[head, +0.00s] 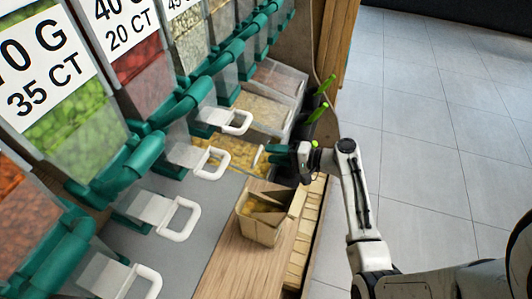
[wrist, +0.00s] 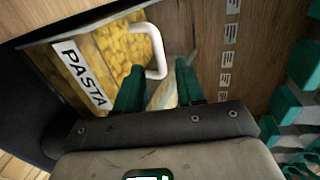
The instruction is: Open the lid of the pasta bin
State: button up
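The pasta bin (head: 232,153) holds yellow pasta and sits in the row of bins. In the wrist view its white label reads PASTA (wrist: 83,75), and yellow pasta (wrist: 115,45) shows beside it. The lid's white loop handle (wrist: 158,45) sticks out toward my gripper; it shows as a thin white piece in the head view (head: 259,156). My gripper (wrist: 160,68) has two green fingers set apart, with the lower end of the handle between them in the picture. Contact cannot be told. In the head view my gripper (head: 267,154) is just right of the handle. The lid looks down.
An open cardboard box (head: 258,232) stands on the wooden counter (head: 232,262) in front. Other white handles (head: 211,163) lie to the left. Bins with pale contents (head: 262,112) stand behind. Green-capped dispensers (head: 140,155) line the left. Open tiled floor (head: 440,90) is at right.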

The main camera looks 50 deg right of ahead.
jog(key=x, duration=0.3)
jog(key=shift+w+f, duration=0.1)
grip_shut()
dwell(0.4)
